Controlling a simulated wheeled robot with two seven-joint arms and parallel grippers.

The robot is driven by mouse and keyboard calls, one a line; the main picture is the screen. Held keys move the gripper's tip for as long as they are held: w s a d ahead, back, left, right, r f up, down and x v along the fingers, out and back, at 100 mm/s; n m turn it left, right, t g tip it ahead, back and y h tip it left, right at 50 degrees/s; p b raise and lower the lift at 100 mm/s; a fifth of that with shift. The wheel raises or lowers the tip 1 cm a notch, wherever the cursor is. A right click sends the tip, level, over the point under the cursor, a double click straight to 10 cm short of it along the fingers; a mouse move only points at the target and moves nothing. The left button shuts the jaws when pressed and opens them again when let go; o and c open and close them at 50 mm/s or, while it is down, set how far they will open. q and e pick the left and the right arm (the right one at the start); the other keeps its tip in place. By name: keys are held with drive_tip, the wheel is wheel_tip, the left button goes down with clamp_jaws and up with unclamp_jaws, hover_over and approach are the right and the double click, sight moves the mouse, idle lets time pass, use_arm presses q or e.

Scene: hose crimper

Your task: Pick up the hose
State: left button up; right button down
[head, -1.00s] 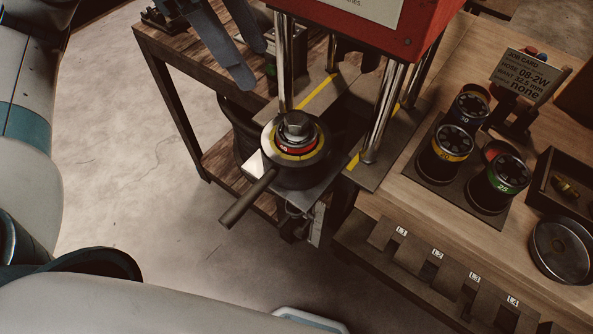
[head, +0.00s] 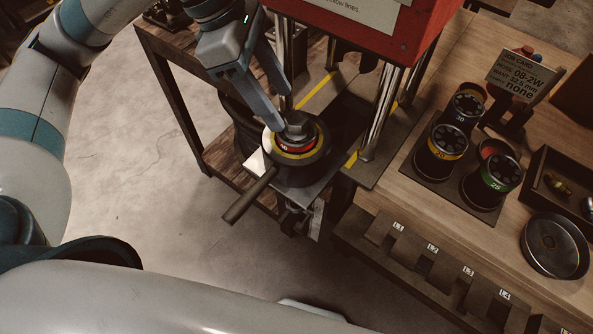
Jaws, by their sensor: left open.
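My left gripper (head: 281,104) comes in from the upper left with its two grey fingers spread apart and nothing between them. It points down, and its tips show just behind and left of the round dark crimper head (head: 296,150), which has a bolt on top, a red and yellow ring and a handle. I cannot tell whether the fingers touch anything. No hose can be clearly made out. A dark curved shape (head: 243,125) shows behind the crimper head at the wooden stand, but I cannot tell what it is. My right gripper is not in view.
The red press (head: 385,35) stands on steel posts right of the gripper. On the bench are several capped dies, a job card (head: 522,75), a round metal dish (head: 554,247) and a dark tray (head: 565,188). Labelled slots L1 to L4 line the front. The floor at left is clear.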

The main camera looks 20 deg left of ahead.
sight(289, 118)
use_arm(q)
drive_tip(key=shift+f, duration=0.1)
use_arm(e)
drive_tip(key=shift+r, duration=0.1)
use_arm(q)
drive_tip(key=shift+p+x, duration=1.2)
drive_tip(key=shift+x, duration=0.75)
drive_tip(key=shift+w+d+f, duration=0.15)
drive_tip(key=shift+d+f, duration=0.05)
drive_tip(key=shift+f, duration=0.25)
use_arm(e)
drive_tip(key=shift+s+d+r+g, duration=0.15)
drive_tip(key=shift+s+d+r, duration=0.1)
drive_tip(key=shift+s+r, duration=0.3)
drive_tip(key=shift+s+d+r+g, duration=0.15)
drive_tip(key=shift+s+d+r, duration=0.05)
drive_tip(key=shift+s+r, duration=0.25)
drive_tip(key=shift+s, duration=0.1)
use_arm(q)
drive_tip(key=c, duration=1.3)
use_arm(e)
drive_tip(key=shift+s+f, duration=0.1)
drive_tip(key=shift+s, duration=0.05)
